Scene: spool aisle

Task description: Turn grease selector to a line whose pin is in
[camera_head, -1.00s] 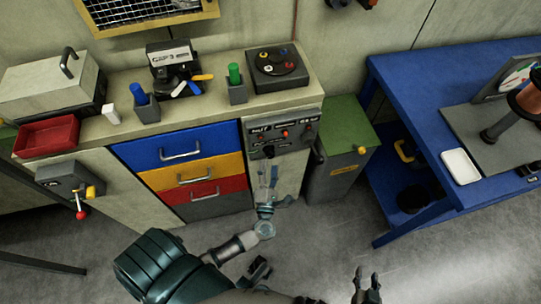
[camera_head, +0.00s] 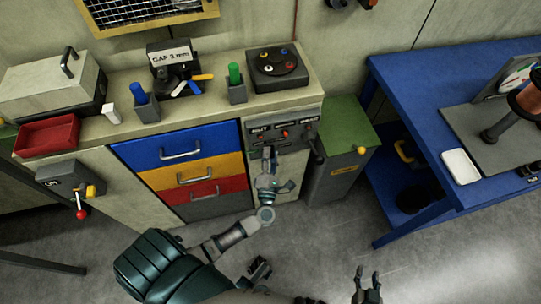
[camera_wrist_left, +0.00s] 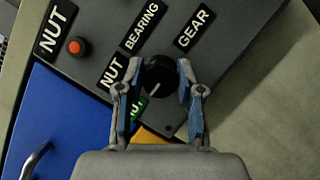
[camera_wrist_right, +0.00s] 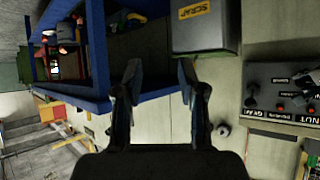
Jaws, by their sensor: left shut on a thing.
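The grease selector is a round black knob (camera_wrist_left: 158,74) on the dark panel (camera_wrist_left: 108,18) in the left wrist view. Its white pointer line slants toward the lower left. Labels NUT, BEARING and GEAR surround it, and a green label (camera_wrist_left: 138,107) is partly hidden behind a finger. A red pin or button (camera_wrist_left: 76,46) sits beside the left NUT label. My left gripper (camera_wrist_left: 160,68) is shut on the knob, one finger on each side; in the head view it (camera_head: 268,153) covers the knob. My right gripper (camera_head: 367,278) is open and empty, low in the head view.
Blue, yellow and red drawers (camera_head: 180,151) lie left of the panel. A grey bin with a green lid (camera_head: 345,130) stands close on its right. A blue table (camera_head: 400,75) is further right. The floor in front is clear.

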